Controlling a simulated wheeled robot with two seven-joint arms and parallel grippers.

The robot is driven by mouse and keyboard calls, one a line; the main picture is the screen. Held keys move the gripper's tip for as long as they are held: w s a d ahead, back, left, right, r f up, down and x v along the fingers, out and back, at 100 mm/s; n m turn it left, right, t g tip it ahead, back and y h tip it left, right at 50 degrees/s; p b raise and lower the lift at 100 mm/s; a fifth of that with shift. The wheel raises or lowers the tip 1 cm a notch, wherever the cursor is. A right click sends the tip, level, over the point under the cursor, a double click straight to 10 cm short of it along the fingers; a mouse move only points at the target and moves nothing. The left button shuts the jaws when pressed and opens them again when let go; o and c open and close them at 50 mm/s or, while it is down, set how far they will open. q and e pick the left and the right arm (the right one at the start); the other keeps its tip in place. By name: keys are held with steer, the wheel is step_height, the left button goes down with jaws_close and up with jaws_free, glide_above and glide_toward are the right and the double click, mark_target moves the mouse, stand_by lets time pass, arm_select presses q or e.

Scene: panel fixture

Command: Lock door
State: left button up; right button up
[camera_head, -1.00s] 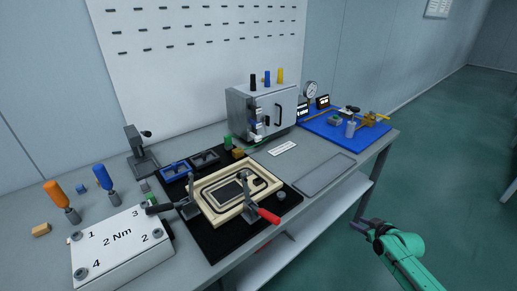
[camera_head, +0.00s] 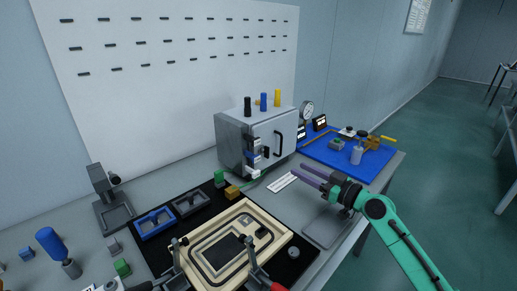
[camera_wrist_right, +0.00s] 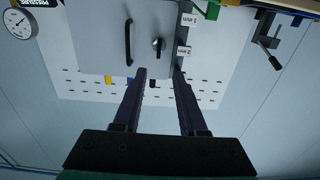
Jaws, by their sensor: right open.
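The grey metal cabinet (camera_head: 232,143) stands on the bench, and its door (camera_head: 287,132) looks closed. The door has a black bar handle (camera_head: 278,146) and a small dark lock knob (camera_head: 265,153). In the right wrist view, the handle (camera_wrist_right: 128,43) and the knob (camera_wrist_right: 158,45) show upside down on the door (camera_wrist_right: 100,40). My right gripper (camera_head: 299,170) is open and empty, in front of the cabinet and apart from it. In the wrist view its fingers (camera_wrist_right: 160,75) point at the door, with the knob roughly between their tips. My left gripper is not in view.
Black, blue and yellow pegs (camera_head: 263,102) stand on the cabinet. Labelled blocks (camera_head: 253,155) line its left edge. A blue mat (camera_head: 340,153) with fixtures and a gauge (camera_head: 306,111) lies right. A wooden frame (camera_head: 203,262) with clamps lies in front.

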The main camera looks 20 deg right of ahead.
mark_target(265, 151)
arm_select(q)
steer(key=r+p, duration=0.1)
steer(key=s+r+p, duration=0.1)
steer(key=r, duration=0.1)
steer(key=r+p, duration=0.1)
steer(key=p, duration=0.1)
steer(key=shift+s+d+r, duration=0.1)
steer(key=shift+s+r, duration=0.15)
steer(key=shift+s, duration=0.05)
arm_select(e)
steer(key=x, duration=1.3)
steer(key=shift+w, duration=0.2)
steer(key=shift+c, duration=0.3)
jaws_close()
